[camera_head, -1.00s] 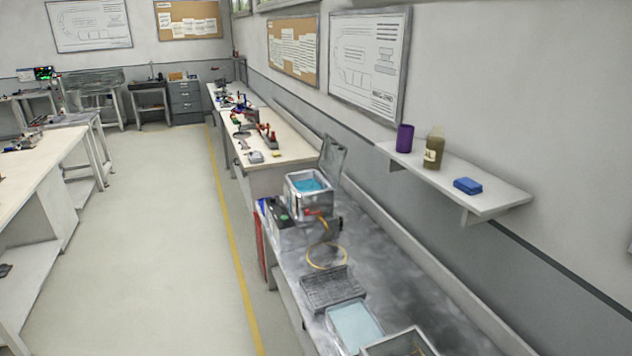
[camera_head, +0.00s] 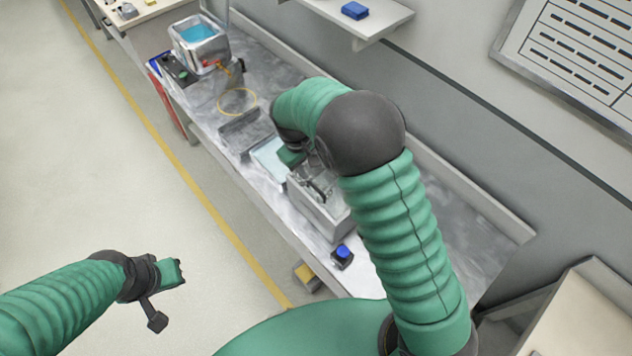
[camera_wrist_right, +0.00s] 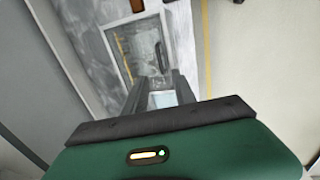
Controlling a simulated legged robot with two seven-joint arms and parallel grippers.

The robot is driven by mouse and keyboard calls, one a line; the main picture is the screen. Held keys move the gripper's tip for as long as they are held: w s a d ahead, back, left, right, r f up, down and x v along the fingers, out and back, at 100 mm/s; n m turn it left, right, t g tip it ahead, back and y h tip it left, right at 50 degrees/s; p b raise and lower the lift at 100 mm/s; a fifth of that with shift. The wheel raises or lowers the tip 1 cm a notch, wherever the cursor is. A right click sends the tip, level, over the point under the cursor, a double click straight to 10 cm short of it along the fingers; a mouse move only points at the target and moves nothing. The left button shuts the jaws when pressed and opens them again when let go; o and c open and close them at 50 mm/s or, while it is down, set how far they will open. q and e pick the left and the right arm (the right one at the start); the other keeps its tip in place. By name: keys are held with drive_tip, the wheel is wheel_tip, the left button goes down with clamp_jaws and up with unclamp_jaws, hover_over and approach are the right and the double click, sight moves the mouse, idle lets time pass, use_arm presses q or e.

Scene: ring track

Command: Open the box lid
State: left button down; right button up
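A grey box (camera_head: 325,215) with a see-through top and a dark handle-like part stands on the metal bench under my right arm. Its lid appears closed, though my arm hides part of it. It also shows in the right wrist view, its rim (camera_wrist_right: 113,48) beyond the fingers. My right gripper (camera_head: 308,175) points down at the box's far side, partly hidden by my arm. In the right wrist view, its two dark fingers (camera_wrist_right: 161,92) are apart with nothing held between them. My left gripper (camera_head: 168,290) is over the floor at lower left, away from the bench.
A pale blue tray (camera_head: 268,165) and a dark ribbed pad (camera_head: 245,132) lie beyond the box. A metal bath (camera_head: 200,48) of blue liquid stands farther back. A blue button (camera_head: 343,252) sits at the bench's front. A shelf (camera_head: 375,22) overhangs the back.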

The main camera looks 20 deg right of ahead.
sight(318, 190)
drive_tip(key=d+f+p, duration=0.1)
drive_tip(key=f, duration=0.3)
drive_tip(key=d+f+p, duration=0.1)
drive_tip(key=f, duration=0.4)
drive_tip(key=w+d+f+p, duration=0.1)
drive_tip(key=f, duration=0.3)
drive_tip(key=shift+f, duration=0.3)
drive_tip(key=shift+f+p, duration=0.25)
drive_tip(key=shift+p, duration=0.05)
drive_tip(key=shift+f, duration=0.1)
clamp_jaws()
